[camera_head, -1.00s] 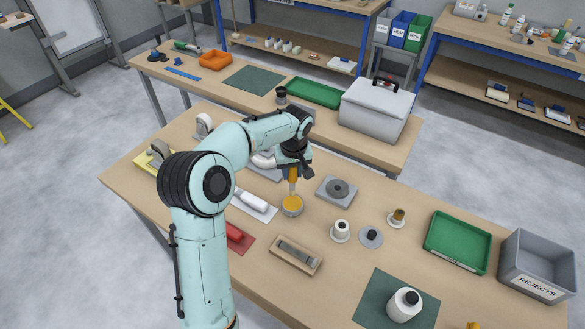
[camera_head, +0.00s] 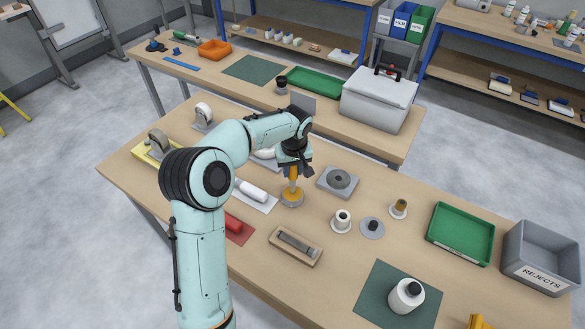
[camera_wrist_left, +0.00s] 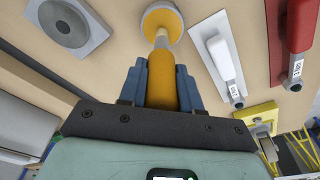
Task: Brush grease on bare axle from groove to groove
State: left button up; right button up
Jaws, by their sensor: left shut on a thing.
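My left gripper (camera_head: 292,171) is shut on the orange handle of a brush (camera_head: 293,184), which points down. The brush's lower end is at a round tin with a yellow top (camera_head: 291,199); I cannot tell how deep the bristles sit. In the left wrist view the brush handle (camera_wrist_left: 162,82) lies between the blue fingers, with the tin (camera_wrist_left: 172,22) beyond it. A grey metal axle (camera_head: 296,243) lies in a wooden cradle (camera_head: 283,253) in front of the tin, apart from the brush. My right gripper is not in view.
A grey block with a round disc (camera_head: 338,182) stands right of the tin. A white-handled tool (camera_head: 252,190) and a red one (camera_head: 233,226) lie left.

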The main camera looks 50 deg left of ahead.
pick_arm(q)
jog(key=shift+f+b, duration=0.3)
jog(key=shift+f, duration=0.3)
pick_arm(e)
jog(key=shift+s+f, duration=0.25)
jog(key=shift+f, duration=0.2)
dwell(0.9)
pick_arm(q)
jog(key=shift+r+p, duration=1.7)
jog(key=shift+r, duration=1.9)
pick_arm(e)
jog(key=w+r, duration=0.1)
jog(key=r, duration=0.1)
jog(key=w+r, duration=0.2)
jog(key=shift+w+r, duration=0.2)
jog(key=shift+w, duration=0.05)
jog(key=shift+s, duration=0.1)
